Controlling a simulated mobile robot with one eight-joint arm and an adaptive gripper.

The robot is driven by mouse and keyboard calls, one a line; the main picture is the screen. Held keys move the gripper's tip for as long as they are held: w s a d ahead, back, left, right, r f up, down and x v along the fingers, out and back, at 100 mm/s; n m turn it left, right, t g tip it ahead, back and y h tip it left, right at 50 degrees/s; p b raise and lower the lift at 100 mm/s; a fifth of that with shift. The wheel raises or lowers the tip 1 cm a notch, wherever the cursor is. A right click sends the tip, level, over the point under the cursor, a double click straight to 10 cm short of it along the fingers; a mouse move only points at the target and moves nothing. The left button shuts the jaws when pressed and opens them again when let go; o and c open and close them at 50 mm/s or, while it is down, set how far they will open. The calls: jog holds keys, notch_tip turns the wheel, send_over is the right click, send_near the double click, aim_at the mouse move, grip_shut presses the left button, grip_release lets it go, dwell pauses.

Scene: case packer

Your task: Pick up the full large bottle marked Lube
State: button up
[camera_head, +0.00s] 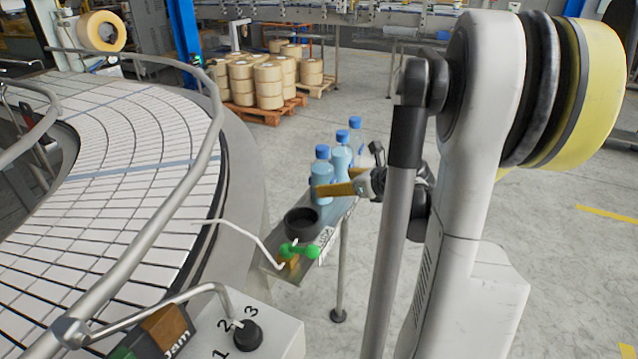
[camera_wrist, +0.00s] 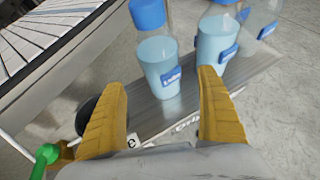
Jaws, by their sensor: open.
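Several blue-capped bottles stand upright in a row on a narrow metal shelf (camera_wrist: 185,105). The nearest bottle (camera_wrist: 160,65) holds light-blue liquid and has a small blue label that seems to read Lube, though it is blurred. It also shows in the head view (camera_head: 321,180). A second blue-filled bottle (camera_wrist: 214,42) stands behind it to the right; its label is unreadable. A third bottle (camera_wrist: 258,22) farther right looks clearer. My gripper (camera_wrist: 161,80) is open and empty, its yellow fingers pointing toward the nearest bottle, which appears between the tips but not gripped. It also shows in the head view (camera_head: 338,183).
A black round container (camera_head: 301,223) and a green-handled item (camera_head: 299,251) sit at the shelf's near end. A curved conveyor with a metal rail (camera_head: 200,150) runs along the left. A control box with a black knob (camera_head: 247,335) is in front. Floor right of the shelf looks clear.

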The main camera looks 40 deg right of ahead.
aim_at(322, 180)
jog(key=x, duration=0.2)
jog(key=b+x, duration=0.1)
jog(key=x, duration=0.1)
jog(key=b+x, duration=0.1)
jog(key=x, duration=0.2)
jog(key=shift+w+d+r, duration=0.1)
jog(key=shift+r, duration=0.3)
jog(key=shift+c, duration=0.3)
